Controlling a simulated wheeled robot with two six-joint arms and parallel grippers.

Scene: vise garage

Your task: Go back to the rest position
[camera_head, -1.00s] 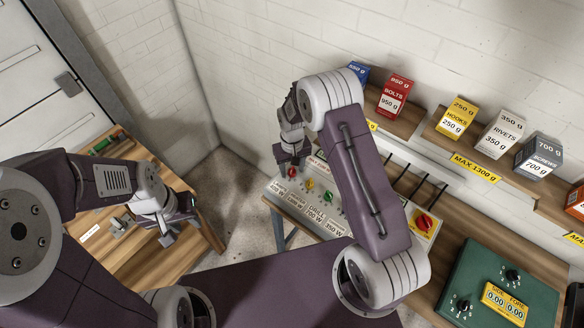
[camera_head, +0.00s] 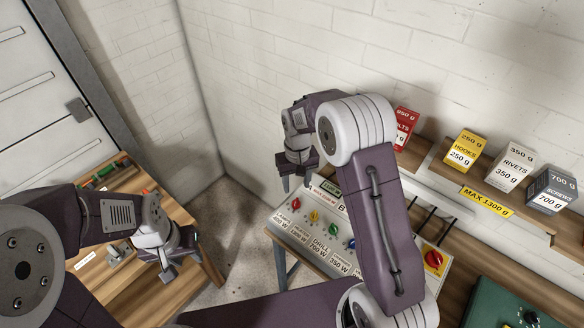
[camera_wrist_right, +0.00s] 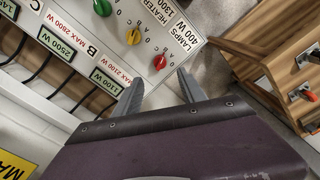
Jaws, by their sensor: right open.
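My right gripper (camera_head: 296,184) is open and empty in the head view. It hangs above the back left corner of a white switch panel (camera_head: 292,240) with coloured knobs. In the right wrist view its two fingers (camera_wrist_right: 158,90) are spread, with nothing between them, over the edge of the panel near the red knob (camera_wrist_right: 160,62). My left gripper (camera_head: 168,274) is at the left over the wooden workbench; it is small and partly turned away, and its jaw opening is unclear.
Boxes of hooks (camera_head: 466,150), rivets (camera_head: 513,166) and screws (camera_head: 551,190) stand on a wall shelf at the right. A green box with dials (camera_head: 500,308) sits at the lower right. The wooden workbench (camera_head: 208,262) is at the left, with bare floor between it and the panel.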

